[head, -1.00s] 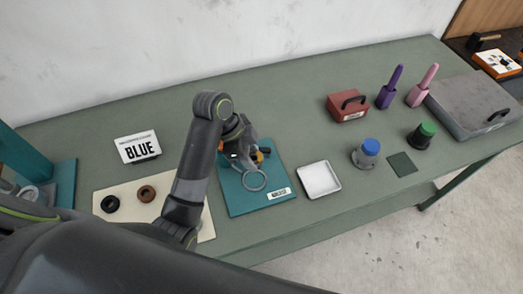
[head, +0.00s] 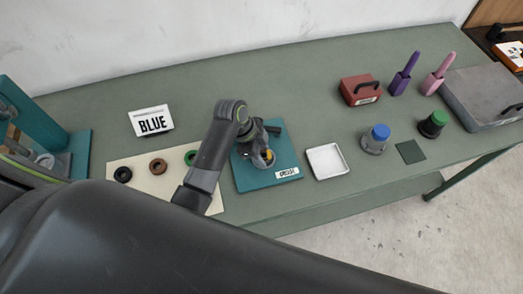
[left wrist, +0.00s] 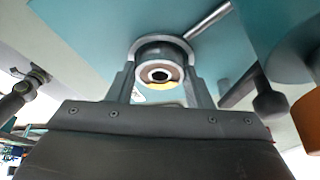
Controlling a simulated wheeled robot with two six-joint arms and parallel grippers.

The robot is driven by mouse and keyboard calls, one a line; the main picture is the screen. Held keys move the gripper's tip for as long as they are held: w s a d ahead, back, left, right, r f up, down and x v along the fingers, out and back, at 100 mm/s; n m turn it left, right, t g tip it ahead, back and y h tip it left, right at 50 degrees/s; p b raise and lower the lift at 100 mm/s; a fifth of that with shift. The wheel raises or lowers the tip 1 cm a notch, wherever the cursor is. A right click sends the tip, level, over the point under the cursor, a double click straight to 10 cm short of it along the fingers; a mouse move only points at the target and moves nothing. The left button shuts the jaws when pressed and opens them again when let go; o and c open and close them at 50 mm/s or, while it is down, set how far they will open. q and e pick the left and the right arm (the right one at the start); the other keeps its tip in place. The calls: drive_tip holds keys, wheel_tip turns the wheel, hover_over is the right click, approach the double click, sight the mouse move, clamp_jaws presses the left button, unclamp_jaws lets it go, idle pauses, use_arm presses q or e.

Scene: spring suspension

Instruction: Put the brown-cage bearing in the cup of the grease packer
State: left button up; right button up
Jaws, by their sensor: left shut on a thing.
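The grease packer is a teal base plate (head: 285,145) with a grey round cup (head: 264,160) and a white label. My left gripper (head: 260,150) is over the cup, pointing down. In the left wrist view, my left gripper (left wrist: 160,82) is shut on a small round bearing (left wrist: 158,72) with a brownish ring and a dark bore. The grey wall of the cup (left wrist: 165,42) curves around the bearing's far side; I cannot tell whether the bearing rests on the bottom. The fingers and arm hide most of the cup in the head view. My right gripper is not in view.
A cream mat (head: 142,192) left of the packer bears black (head: 122,174), brown (head: 158,167) and green rings. A "BLUE" card (head: 151,121) stands behind it. A white tray (head: 327,161) is right of the packer. Blue-topped (head: 376,140) and green-topped (head: 433,124) pieces stand farther right.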

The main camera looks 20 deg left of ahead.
use_arm(q)
drive_tip(key=o, duration=1.2)
drive_tip(key=shift+f, duration=0.1)
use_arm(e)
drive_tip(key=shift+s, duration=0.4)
use_arm(q)
drive_tip(key=w+v, duration=0.1)
drive_tip(key=v, duration=1.1)
drive_tip(key=shift+s, duration=0.45)
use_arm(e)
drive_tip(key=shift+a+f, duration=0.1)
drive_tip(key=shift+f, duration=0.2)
